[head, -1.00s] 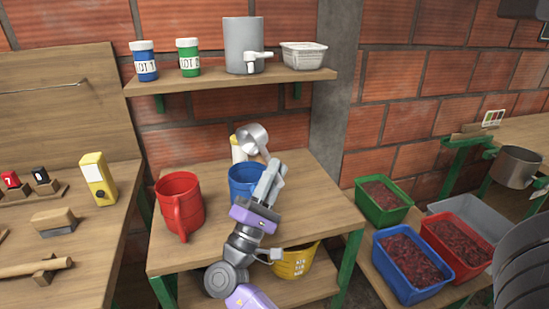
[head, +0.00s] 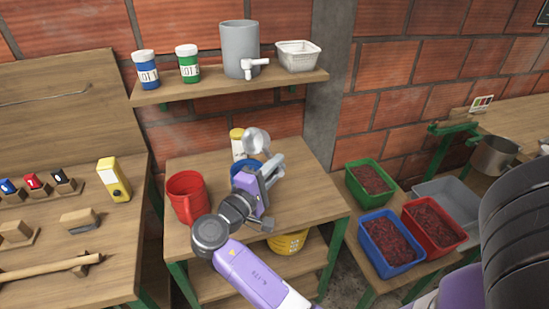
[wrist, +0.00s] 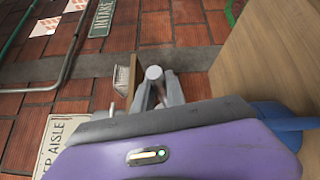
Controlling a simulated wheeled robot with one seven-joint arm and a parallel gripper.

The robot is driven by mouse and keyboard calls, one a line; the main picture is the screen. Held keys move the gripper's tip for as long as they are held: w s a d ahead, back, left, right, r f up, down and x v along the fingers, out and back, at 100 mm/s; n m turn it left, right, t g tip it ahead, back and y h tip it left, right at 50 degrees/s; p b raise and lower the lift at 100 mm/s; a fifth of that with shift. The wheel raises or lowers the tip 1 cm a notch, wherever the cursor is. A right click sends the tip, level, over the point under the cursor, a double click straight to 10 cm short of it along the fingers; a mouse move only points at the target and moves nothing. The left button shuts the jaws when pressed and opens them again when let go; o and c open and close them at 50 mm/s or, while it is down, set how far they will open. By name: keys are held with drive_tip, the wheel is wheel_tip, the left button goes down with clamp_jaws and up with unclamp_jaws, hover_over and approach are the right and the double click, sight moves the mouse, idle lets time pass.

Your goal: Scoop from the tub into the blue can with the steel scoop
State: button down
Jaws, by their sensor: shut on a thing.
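My gripper (head: 272,172) is shut on the steel scoop (head: 256,141) and holds it above the back of the small table. In the wrist view, the fingers (wrist: 160,95) close around the scoop's round handle (wrist: 154,73). The blue can (head: 236,167) stands on the table, mostly hidden behind my gripper; a blue piece at the right edge of the wrist view (wrist: 290,127) is probably it. A pale container with a yellow lid (head: 237,134) stands behind the scoop. I cannot tell whether it is the tub, or whether the scoop holds anything.
A red jug (head: 186,197) stands left of my gripper. A yellow bucket (head: 288,243) sits on the lower shelf. A wall shelf (head: 220,88) above carries jars, a grey urn and a white basket. Crates of red cherries (head: 391,243) lie to the right. The table's front right is clear.

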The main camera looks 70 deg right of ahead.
drive_tip(key=r+y+p, duration=0.2)
drive_tip(key=p, duration=0.1)
drive_tip(key=shift+s+d+r+p, duration=0.1)
drive_tip(key=shift+d+p, duration=0.2)
drive_tip(key=shift+d, duration=0.1)
drive_tip(key=d+t+y+p, duration=0.1)
drive_tip(key=y+p, duration=0.1)
drive_tip(key=y, duration=0.1)
drive_tip(key=d+f+y+p, duration=0.1)
drive_tip(key=y+p, duration=0.1)
drive_tip(key=y, duration=0.1)
drive_tip(key=s+d+m+t+y+p, duration=0.1)
drive_tip(key=y+p, duration=0.1)
drive_tip(key=y, duration=0.2)
drive_tip(key=shift+d+f+t, duration=0.2)
drive_tip(key=shift+d+t, duration=0.05)
drive_tip(key=shift+t, duration=0.05)
drive_tip(key=shift+s, duration=0.1)
idle(0.3)
